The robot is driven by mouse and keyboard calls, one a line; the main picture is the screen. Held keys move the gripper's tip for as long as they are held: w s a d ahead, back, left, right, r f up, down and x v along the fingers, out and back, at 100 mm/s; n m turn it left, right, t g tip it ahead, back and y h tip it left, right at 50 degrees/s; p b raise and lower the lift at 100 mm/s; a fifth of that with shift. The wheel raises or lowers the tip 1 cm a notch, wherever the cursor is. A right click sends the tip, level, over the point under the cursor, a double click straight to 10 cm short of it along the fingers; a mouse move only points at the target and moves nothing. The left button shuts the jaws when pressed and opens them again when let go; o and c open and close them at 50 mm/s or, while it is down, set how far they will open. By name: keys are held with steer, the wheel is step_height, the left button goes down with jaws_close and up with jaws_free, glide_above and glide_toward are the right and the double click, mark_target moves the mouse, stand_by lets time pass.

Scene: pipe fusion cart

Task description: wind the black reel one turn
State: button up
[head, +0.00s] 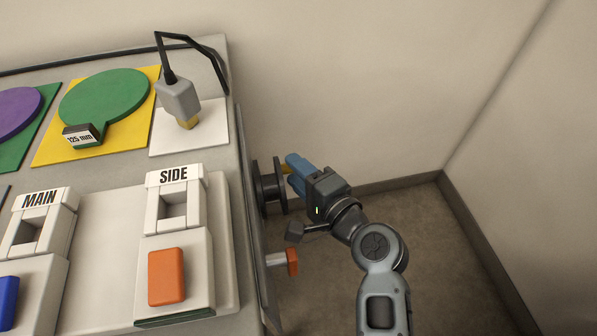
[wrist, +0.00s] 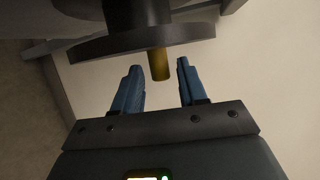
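The black reel (head: 268,187) is mounted on the right side of the cart, and its dark disc (wrist: 110,44) spans the top of the wrist view. A brass-coloured peg handle (wrist: 159,66) sticks out from the disc towards my gripper; a bit of it shows in the head view (head: 286,169). My gripper (head: 292,167) is beside the reel, its blue fingers pointing at it. In the wrist view my gripper (wrist: 158,68) is open, with the peg's end between the fingertips, nearer the right one. Gaps show on both sides of the peg.
An orange knob (head: 292,262) on a short shaft projects from the cart's side below the reel. The cart top holds the SIDE block (head: 173,177), an orange button (head: 166,277) and a grey plug (head: 178,100) with a cable. Open floor lies right of my arm.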

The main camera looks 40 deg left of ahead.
steer(key=shift+o, duration=0.5)
steer(key=shift+d, duration=0.1)
steer(key=v, duration=0.7)
steer(key=shift+d, duration=0.3)
steer(key=shift+s, duration=0.15)
